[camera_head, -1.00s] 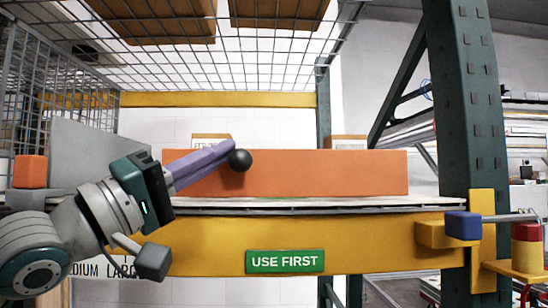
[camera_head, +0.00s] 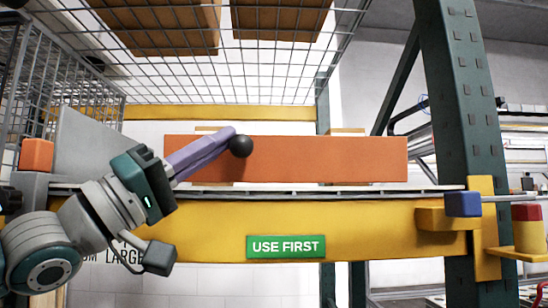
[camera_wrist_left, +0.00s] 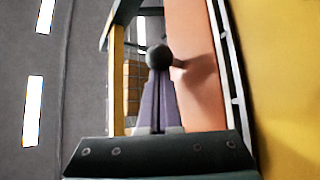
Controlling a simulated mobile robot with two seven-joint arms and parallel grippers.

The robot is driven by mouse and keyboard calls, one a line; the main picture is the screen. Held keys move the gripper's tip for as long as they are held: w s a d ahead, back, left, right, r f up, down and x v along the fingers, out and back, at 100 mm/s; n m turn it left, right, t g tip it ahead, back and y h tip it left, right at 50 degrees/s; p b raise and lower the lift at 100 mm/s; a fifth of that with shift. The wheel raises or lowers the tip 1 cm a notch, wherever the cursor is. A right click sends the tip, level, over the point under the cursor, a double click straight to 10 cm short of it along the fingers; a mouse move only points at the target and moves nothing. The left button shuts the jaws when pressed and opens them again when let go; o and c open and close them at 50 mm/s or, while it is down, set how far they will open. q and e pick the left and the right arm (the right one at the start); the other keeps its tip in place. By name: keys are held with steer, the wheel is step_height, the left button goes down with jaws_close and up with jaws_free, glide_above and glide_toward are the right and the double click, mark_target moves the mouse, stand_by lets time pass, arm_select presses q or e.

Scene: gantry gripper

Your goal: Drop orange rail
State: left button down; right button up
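The orange rail (camera_head: 330,158) is a long flat panel lying level along the shelf front, just above the deck. A round black knob (camera_head: 241,146) sits in front of its left part. My left gripper (camera_head: 230,138) reaches in from the lower left. Its purple fingers are together, with their tips at the knob. In the left wrist view the knob (camera_wrist_left: 159,57) is at the fingertips, with the orange rail (camera_wrist_left: 194,75) to its right and a shadow on the rail. Whether the fingers pinch the knob or only touch it is unclear. My right gripper is not in view.
A yellow beam (camera_head: 370,230) with a green USE FIRST sign (camera_head: 286,246) runs below the rail. A dark green upright (camera_head: 465,150) stands at the right, beside a blue block (camera_head: 463,204). Wire mesh (camera_head: 280,75) with brown boxes above it is overhead.

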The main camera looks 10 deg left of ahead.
arm_select(q)
steer(key=f+m+g+h+b, duration=0.1)
steer(key=m+g+h+b, duration=0.1)
steer(key=m+b, duration=0.1)
steer(key=s+f+m+g+h+b, duration=0.1)
steer(key=m+g+h+b, duration=0.2)
steer(key=m+b, duration=0.1)
steer(key=f+m+g+h+b, duration=0.1)
steer(key=m+g+h+b, duration=0.2)
steer(key=m, duration=0.2)
steer(key=shift+s+d+f+m, duration=0.25)
steer(key=shift+f+m, duration=0.1)
steer(key=shift+m, duration=0.05)
steer(key=shift+f+b, duration=1.45)
steer(key=shift+f, duration=0.25)
steer(key=shift+w+a+f, duration=0.1)
steer(key=shift+w+f, duration=0.25)
steer(key=shift+f, duration=0.1)
steer(key=shift+f+b, duration=0.15)
steer(key=shift+b, duration=0.15)
steer(key=shift+a+f+b, duration=0.2)
steer(key=shift+f+b, duration=0.1)
steer(key=shift+f, duration=0.1)
steer(key=b+v, duration=0.4)
steer(key=v, duration=0.5)
steer(key=shift+h, duration=0.3)
